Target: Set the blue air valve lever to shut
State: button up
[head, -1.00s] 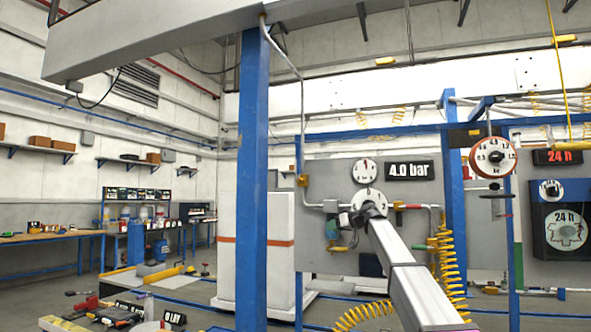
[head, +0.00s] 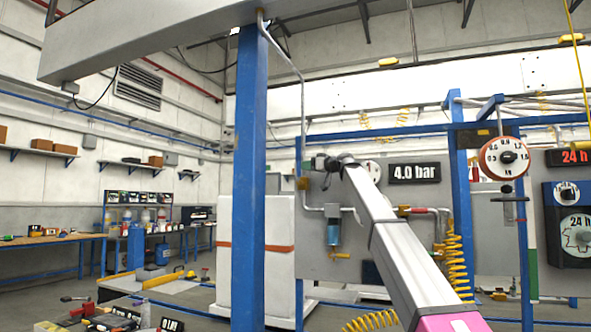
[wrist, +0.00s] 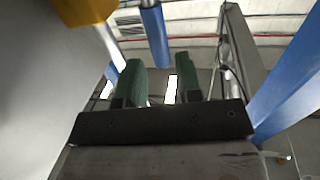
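My gripper (head: 318,163) is at the upper left part of the grey panel (head: 310,262), close to a small yellow fitting (head: 302,183) on the pipe there. In the wrist view, the two green fingers of my gripper (wrist: 160,80) stand apart with nothing between them. A yellow part (wrist: 85,10) is at the top left, and a short blue bar (wrist: 155,37) shows beyond the fingers. I cannot tell whether this bar is the air valve lever or frame work. A red handle (head: 402,211) and a yellow lever (head: 341,255) are on the panel's pipework.
A blue post (head: 250,180) stands left of my gripper. A "4.0 bar" display (head: 414,173) is at right, with a gauge (head: 373,171) partly behind my arm. A yellow coiled hose (head: 457,265) hangs at right. A white cabinet (head: 280,220) stands behind the post.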

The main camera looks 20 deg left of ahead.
jog(key=x, duration=0.6)
jog(key=shift+a, duration=0.35)
grip_shut()
